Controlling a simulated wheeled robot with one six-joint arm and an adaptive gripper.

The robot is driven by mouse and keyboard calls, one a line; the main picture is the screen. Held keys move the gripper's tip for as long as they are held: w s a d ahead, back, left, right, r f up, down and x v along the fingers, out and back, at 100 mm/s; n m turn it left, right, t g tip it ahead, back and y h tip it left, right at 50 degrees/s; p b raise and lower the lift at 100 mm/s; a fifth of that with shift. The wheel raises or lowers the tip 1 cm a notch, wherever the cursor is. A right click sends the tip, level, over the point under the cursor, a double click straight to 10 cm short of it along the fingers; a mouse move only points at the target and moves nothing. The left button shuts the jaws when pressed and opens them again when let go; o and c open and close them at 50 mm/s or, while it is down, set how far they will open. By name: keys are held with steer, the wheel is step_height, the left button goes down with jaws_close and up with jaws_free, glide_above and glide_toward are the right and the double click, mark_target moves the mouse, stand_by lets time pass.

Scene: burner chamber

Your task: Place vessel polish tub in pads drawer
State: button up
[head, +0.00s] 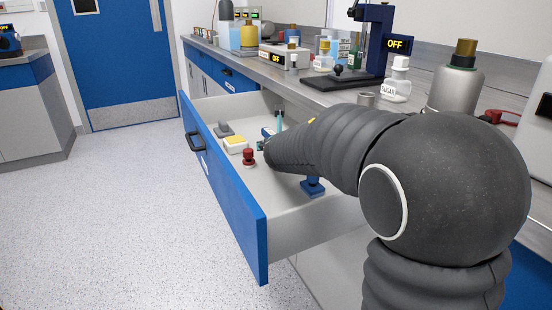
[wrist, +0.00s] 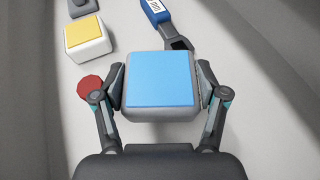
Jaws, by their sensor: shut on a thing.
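I take this to be the vessel polish tub. In the head view my arm reaches over the open blue-fronted drawer (head: 228,200), and my gripper (head: 263,146) is mostly hidden by the arm. The tub is hidden or too small to tell there. Whether it touches the drawer floor I cannot tell.
The drawer holds a yellow-topped white tub (head: 236,144), a red item (head: 248,157), a grey item (head: 224,129) and a blue tool (wrist: 163,20). The red item is close by the left finger. The counter (head: 290,85) above carries bottles and devices.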

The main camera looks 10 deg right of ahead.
steer(key=shift+f, duration=2.05)
steer(key=shift+f, duration=0.15)
steer(key=o, duration=1.4)
steer(key=shift+o, duration=0.2)
steer(key=shift+r, duration=0.3)
steer(key=shift+s, duration=0.4)
steer(key=v, duration=1.1)
steer(key=shift+s, duration=0.1)
